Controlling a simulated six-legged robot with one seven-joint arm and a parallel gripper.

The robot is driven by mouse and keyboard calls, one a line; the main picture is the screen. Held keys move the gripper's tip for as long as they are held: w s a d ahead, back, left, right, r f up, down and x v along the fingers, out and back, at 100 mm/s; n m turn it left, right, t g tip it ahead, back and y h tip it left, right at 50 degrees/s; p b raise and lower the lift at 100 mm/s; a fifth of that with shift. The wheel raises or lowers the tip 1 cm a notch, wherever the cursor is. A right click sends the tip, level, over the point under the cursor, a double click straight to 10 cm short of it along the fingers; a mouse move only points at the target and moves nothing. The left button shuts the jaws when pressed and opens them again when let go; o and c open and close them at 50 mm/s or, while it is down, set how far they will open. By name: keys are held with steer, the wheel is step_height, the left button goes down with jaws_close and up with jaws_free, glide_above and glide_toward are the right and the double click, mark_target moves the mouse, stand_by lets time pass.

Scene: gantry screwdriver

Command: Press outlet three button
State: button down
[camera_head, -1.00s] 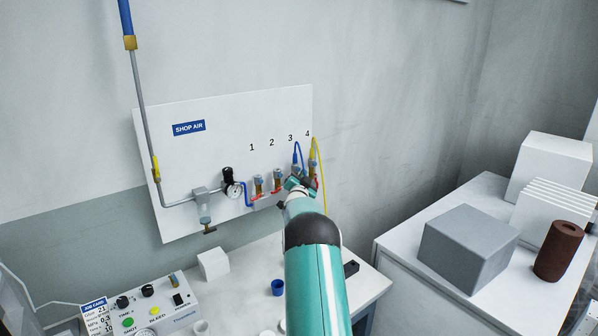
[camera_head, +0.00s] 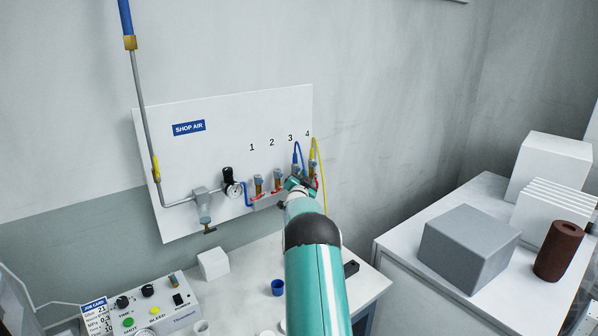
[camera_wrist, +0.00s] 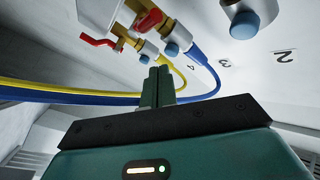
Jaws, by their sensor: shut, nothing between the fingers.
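The outlet row sits under the numbers 1 to 4 on the white wall panel (camera_head: 200,150). A blue hose (camera_head: 297,153) runs to the outlet under number 3, and a yellow hose (camera_head: 316,160) to the one under 4. My gripper (camera_wrist: 160,70) is shut and empty, at the lower outlets' right end. In the wrist view its fingertips lie close to two blue round buttons: the outlet three button (camera_wrist: 172,50) and the outlet four button (camera_wrist: 144,59). I cannot tell whether they touch. In the head view my arm hides the buttons there.
Another blue button (camera_wrist: 245,25) is near number 2. Red valve handles (camera_wrist: 100,40) stick out beside the outlets. The hoses loop beside my fingers. A pressure gauge (camera_head: 233,190) is left of the outlets. A blue cup (camera_head: 278,288) and white block (camera_head: 213,263) stand on the bench below.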

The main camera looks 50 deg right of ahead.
steer(key=shift+w+d, duration=0.1)
steer(key=shift+w, duration=0.3)
steer(key=shift+w, duration=0.45)
stand_by(0.7)
steer(key=shift+s, duration=0.85)
steer(key=shift+s+a, duration=0.25)
steer(key=shift+s, duration=0.55)
steer(key=shift+s+a, duration=0.2)
steer(key=shift+s, duration=0.65)
steer(key=shift+s+a, duration=0.25)
steer(key=shift+s, duration=0.55)
